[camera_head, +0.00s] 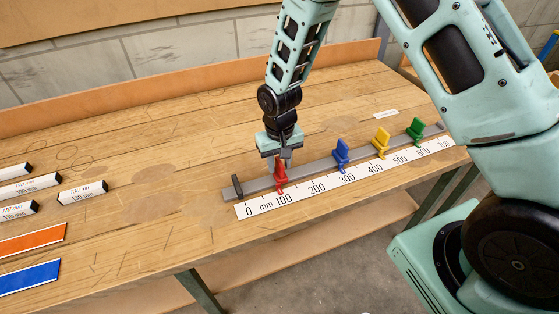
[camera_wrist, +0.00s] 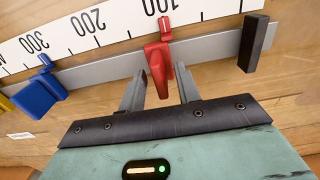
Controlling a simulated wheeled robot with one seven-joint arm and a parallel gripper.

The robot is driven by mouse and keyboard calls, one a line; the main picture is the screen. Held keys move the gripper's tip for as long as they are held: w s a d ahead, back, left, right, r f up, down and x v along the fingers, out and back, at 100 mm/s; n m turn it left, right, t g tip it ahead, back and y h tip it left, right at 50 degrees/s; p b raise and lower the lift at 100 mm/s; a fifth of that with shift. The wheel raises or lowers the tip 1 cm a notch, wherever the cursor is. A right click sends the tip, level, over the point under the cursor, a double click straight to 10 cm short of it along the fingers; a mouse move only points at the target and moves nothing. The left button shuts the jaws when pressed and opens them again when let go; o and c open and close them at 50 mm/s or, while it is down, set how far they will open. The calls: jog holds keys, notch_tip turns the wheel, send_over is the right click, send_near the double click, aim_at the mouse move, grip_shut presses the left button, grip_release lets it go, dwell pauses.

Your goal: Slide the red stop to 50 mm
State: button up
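The red stop (camera_head: 280,176) sits on the grey rail (camera_head: 325,165), with its pointer near the 100 label of the white mm scale (camera_head: 317,191). It also shows in the wrist view (camera_wrist: 158,65), its pointer close to the 100 numeral. My gripper (camera_head: 281,158) is directly above and around the stop. In the wrist view its two fingers (camera_wrist: 160,84) stand on either side of the stop's handle. Small gaps seem to show beside the handle, so the fingers look open. The 50 mm mark lies between 0 and 100, toward the rail's dark end post (camera_head: 237,186).
Blue (camera_head: 341,154), yellow (camera_head: 381,141) and green (camera_head: 416,130) stops stand farther right on the rail. The rail between the red stop and the end post is clear. Labelled blocks (camera_head: 83,193) and orange and blue strips (camera_head: 30,277) lie at the left.

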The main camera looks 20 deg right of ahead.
jog(key=shift+f, duration=0.1)
grip_shut()
jog(key=shift+a+b, duration=0.3)
jog(key=shift+a, duration=2.25)
grip_release()
notch_tip(320, 180, up, 18)
jog(key=b, duration=0.2)
jog(key=shift+f, duration=0.25)
